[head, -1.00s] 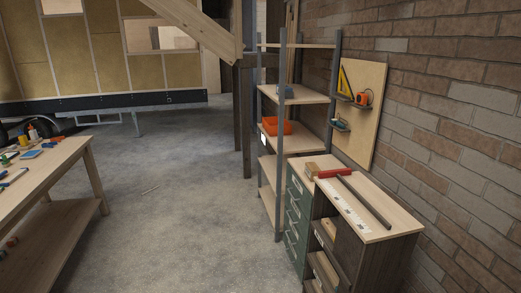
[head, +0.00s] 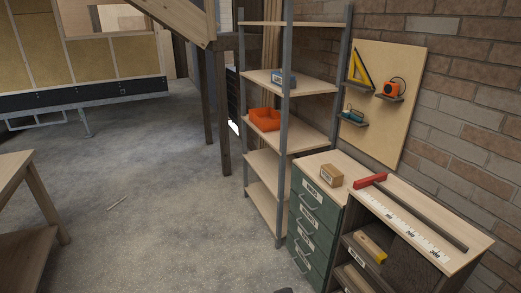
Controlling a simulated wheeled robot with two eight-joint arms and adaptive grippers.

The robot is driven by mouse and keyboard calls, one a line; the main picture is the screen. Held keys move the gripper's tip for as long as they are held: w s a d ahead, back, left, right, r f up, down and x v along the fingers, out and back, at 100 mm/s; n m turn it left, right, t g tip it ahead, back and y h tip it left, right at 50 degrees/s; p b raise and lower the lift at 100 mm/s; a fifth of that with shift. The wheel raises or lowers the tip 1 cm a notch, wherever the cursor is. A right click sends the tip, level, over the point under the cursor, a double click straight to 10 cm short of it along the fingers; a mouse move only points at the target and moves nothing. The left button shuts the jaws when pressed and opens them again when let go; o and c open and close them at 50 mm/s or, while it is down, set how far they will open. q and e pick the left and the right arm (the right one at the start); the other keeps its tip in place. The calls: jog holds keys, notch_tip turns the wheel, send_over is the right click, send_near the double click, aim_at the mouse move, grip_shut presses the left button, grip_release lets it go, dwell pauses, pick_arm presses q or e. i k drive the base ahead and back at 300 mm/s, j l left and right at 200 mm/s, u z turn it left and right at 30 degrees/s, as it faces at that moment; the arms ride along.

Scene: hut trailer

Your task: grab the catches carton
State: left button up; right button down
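The green drawer cabinet (head: 315,222) has labelled drawers. Beside the carton lie a red-headed tool (head: 370,181) and a white ruler (head: 410,224). An orange bin (head: 264,119) is on the rack. A workbench (head: 22,200) stands at left.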

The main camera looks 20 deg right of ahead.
aim_at(333, 177)
jog(key=i+z, duration=0.15)
jog(key=i, duration=0.5)
jog(key=i+j+z, duration=0.1)
jog(key=i, duration=0.55)
jog(key=i+j+z, duration=0.15)
jog(key=i, duration=0.5)
jog(key=i+z, duration=0.25)
jog(key=z, duration=0.15)
jog(key=i+j+z, duration=0.1)
jog(key=i+z, duration=0.15)
jog(key=z, duration=0.15)
jog(key=i+j+z, duration=0.15)
jog(key=z, duration=0.25)
jog(key=i+j+z, duration=0.25)
jog(key=z, duration=0.15)
jog(key=i+j+z, duration=0.2)
jog(key=z, duration=0.2)
jog(key=i+j+z, duration=0.2)
jog(key=z, duration=0.15)
jog(key=i+j+z, duration=0.15)
jog(key=j+z, duration=0.25)
jog(key=i+j+z, duration=0.1)
jog(key=z, duration=0.25)
jog(key=j, duration=0.1)
